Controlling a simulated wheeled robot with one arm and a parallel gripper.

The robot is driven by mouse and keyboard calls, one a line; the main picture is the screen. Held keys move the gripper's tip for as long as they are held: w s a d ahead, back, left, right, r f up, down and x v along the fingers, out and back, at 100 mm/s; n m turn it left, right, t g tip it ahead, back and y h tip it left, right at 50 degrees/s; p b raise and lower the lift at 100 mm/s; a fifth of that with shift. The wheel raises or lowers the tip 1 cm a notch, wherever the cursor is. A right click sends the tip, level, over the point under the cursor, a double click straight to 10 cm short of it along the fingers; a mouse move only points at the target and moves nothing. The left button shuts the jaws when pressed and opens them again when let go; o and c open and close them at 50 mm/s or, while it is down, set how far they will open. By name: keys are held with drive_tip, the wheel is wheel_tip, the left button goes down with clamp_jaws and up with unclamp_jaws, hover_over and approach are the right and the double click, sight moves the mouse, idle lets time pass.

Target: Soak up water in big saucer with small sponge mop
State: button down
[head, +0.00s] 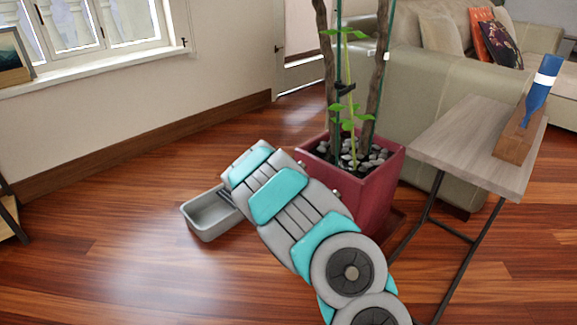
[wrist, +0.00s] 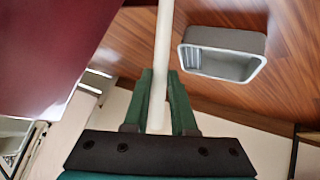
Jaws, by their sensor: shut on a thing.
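My gripper (wrist: 161,78) is shut on a pale, round stick (wrist: 163,35), which looks like the handle of the small sponge mop. The stick runs up out of the top of the wrist view, and no sponge head shows. In the head view my arm hides the gripper and the mop. A dark brown saucer edge (head: 399,229) shows on the floor under the red square planter (head: 366,200). Most of the saucer is hidden by the planter and my arm, and I cannot see water in it. The planter's red side (wrist: 50,45) fills the wrist view's upper left.
A grey open tray (head: 209,216) lies on the wooden floor left of the planter; it also shows in the wrist view (wrist: 255,41). A side table (head: 470,135) with a blue bottle-like object (head: 541,88) stands at right.

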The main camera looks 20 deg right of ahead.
drive_tip(key=shift+w+d+r+t+y+b, duration=0.35)
drive_tip(key=shift+w+d+r+t, duration=0.1)
drive_tip(key=shift+w+d+t, duration=0.35)
drive_tip(key=w+d+r+m+t+y+b, duration=0.1)
drive_tip(key=w+d+r+t+b, duration=0.3)
drive_tip(key=d+r, duration=0.45)
wheel_tip(320, 180, down, 9)
drive_tip(key=s+b, duration=0.1)
drive_tip(key=shift+s+r+t+b, duration=0.2)
drive_tip(key=shift+t+b, duration=0.1)
drive_tip(key=shift+b, duration=0.1)
drive_tip(key=shift+s+d, duration=0.1)
idle(0.5)
drive_tip(key=shift+f+b, duration=0.3)
drive_tip(key=shift+f, duration=1.4)
idle(0.5)
drive_tip(key=shift+p, duration=0.35)
idle(2.3)
